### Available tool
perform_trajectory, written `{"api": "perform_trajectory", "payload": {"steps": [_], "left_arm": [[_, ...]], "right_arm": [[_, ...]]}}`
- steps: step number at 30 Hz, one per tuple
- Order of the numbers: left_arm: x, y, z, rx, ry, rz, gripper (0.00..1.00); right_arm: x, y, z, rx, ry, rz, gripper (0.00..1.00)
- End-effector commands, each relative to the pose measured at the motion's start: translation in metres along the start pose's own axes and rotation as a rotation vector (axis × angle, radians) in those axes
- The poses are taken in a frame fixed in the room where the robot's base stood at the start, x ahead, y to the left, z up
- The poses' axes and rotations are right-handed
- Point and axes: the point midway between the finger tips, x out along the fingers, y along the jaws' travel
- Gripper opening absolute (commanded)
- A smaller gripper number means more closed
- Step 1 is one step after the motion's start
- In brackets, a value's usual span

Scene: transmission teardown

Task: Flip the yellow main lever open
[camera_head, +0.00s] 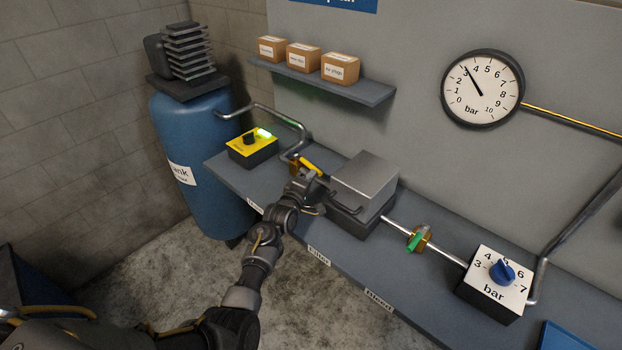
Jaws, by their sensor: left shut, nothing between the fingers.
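The yellow main lever (311,166) sits on a small brass valve (294,166) on the grey bench, left of the metal filter box. It slants down to the right in the picture. My left gripper (308,181) is right in front of the lever, close to its lower right end. It is shut with nothing between its fingers. I cannot tell whether it touches the lever. The gripper and wrist hide part of the valve and the pipe behind. My right gripper is not in view.
A yellow switch box (252,146) with a lit green light stands left of the valve. The metal filter box (365,182) is close on the right. Further right are a green-lever valve (418,238) and a blue-knob regulator (497,280). A blue tank (193,130) stands left.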

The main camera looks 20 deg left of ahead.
Motion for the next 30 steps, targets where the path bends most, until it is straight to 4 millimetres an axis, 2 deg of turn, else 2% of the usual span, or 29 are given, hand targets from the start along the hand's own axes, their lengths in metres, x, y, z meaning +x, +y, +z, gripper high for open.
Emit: {"api": "perform_trajectory", "payload": {"steps": [20,25,30], "left_arm": [[0.001,0.0,0.0,-0.001,0.004,0.0,0.0],[-0.013,-0.001,0.0,-0.001,0.004,0.001,0.0],[-0.043,-0.002,0.001,-0.002,0.005,0.001,0.0]], "right_arm": [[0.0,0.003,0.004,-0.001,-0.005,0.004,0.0],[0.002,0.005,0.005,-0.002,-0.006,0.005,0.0],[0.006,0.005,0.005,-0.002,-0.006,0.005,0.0]]}}
